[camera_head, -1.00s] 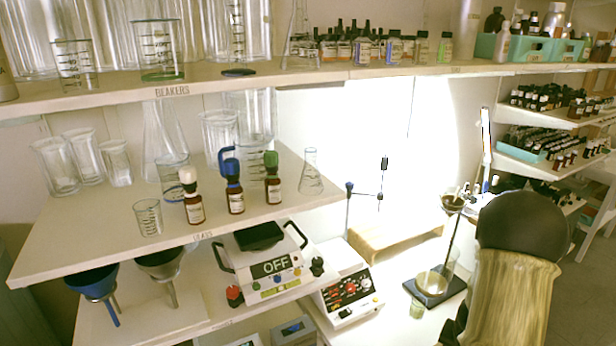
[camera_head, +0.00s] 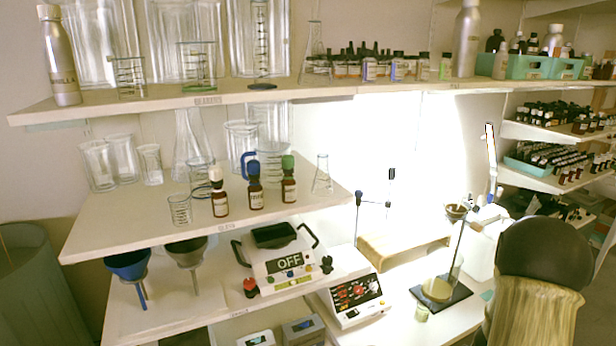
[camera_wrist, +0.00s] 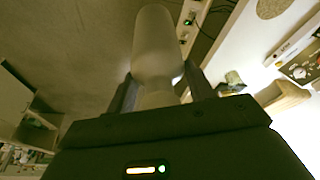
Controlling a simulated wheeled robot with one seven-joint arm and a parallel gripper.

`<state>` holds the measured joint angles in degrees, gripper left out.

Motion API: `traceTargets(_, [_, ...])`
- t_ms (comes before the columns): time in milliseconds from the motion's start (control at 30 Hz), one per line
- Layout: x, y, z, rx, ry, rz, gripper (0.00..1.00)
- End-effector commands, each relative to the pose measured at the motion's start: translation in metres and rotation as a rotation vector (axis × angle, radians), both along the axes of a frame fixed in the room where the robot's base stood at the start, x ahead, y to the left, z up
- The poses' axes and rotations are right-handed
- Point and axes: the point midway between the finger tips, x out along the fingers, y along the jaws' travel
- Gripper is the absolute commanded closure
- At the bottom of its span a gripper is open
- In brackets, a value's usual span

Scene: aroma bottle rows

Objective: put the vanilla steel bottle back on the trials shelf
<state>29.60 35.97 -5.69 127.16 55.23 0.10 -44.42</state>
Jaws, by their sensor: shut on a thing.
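My gripper (camera_wrist: 160,92) is shut on a pale, smooth, bottle-shaped thing (camera_wrist: 158,45) in the wrist view. It points up and away from the fingers; no label on it shows. The gripper is out of the head view. A steel bottle (camera_head: 60,58) stands upright at the left end of the top shelf (camera_head: 330,92); its lettering seems to end in "ILLA". Another steel bottle (camera_head: 467,40) stands upright further right on the top shelf, its label unreadable. I cannot read a trials label on any shelf.
Glass beakers (camera_head: 198,65) and small dark bottles (camera_head: 370,65) crowd the top shelf. The middle shelf (camera_head: 110,225) holds glassware and several brown dropper bottles (camera_head: 255,190). A scale (camera_head: 280,260) and a hotplate (camera_head: 352,298) sit below. Teal crates (camera_head: 520,66) and bottle rows are at right.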

Motion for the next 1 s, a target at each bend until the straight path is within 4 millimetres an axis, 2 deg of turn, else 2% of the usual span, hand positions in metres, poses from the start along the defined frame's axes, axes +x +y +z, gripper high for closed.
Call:
traceTargets(300, [0.010, 0.019, -0.013, 0.003, 0.000, 0.070, 0.89])
traceTargets(567, [0.025, 0.050, -0.032, 0.004, 0.002, 0.179, 0.89])
traceTargets(767, [0.042, 0.093, -0.056, 0.006, 0.002, 0.323, 0.89])
traceTargets(1000, [0.062, 0.172, -0.092, 0.005, 0.003, 0.557, 0.89])
